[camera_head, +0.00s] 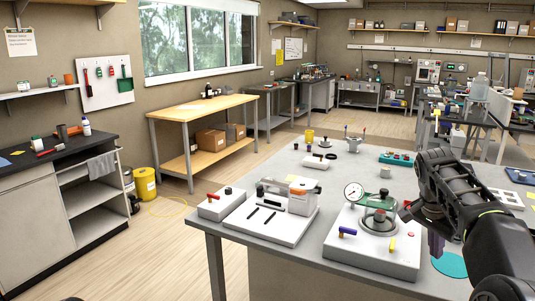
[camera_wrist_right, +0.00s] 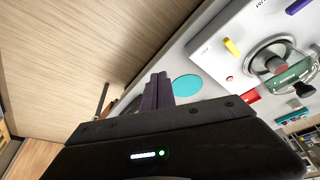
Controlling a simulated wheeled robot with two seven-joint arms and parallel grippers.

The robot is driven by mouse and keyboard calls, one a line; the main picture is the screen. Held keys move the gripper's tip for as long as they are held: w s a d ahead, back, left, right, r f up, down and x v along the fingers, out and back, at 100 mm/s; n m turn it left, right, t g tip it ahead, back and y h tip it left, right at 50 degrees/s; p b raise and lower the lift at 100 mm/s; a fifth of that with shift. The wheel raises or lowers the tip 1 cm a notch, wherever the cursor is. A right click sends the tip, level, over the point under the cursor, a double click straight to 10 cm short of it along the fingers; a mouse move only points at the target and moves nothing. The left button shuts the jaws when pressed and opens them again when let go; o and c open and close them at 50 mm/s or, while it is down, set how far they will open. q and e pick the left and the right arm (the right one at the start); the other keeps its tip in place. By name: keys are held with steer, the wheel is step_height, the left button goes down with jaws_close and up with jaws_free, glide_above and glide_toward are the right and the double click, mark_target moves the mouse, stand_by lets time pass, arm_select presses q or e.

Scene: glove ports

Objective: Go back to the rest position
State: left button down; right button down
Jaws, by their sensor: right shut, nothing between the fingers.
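My right arm comes in from the right in the head view. Its gripper (camera_head: 436,243) points down over the right part of the grey table (camera_head: 335,185), just right of the white gauge unit. In the right wrist view its dark purple fingers (camera_wrist_right: 157,91) are together with nothing between them. It touches nothing that I can see. My left gripper is not in the head view.
A white unit (camera_head: 345,255) with a gauge and glass-lidded port stands beside my right gripper. A teal disc (camera_head: 450,265) lies right of it. Another white unit (camera_head: 270,225) and a red-handled box (camera_head: 221,204) stand left.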

steer(key=w+a+f+n+t+y, duration=0.2)
steer(key=w+a+f+n+t, duration=0.2)
steer(key=w+a+f+n, duration=0.4)
steer(key=s+a+f+n+y, duration=0.1)
steer(key=s+a+f+y, duration=0.15)
steer(key=a+f, duration=0.7)
steer(key=s+a+f+n+y, duration=0.1)
steer(key=s+a+f+n, duration=0.3)
steer(key=f, duration=1)
steer(key=s+a+f+g, duration=0.1)
steer(key=s+a+f, duration=0.3)
steer(key=s, duration=0.7)
steer(key=s+a+f+m+g+y, duration=0.1)
steer(key=s+a+f, duration=0.4)
steer(key=s, duration=0.6)
steer(key=s+a+f+g+y, duration=0.1)
steer(key=s+a+f, duration=0.4)
steer(key=s, duration=0.6)
steer(key=shift+f+g, duration=0.3)
steer(key=shift+g, duration=0.6)
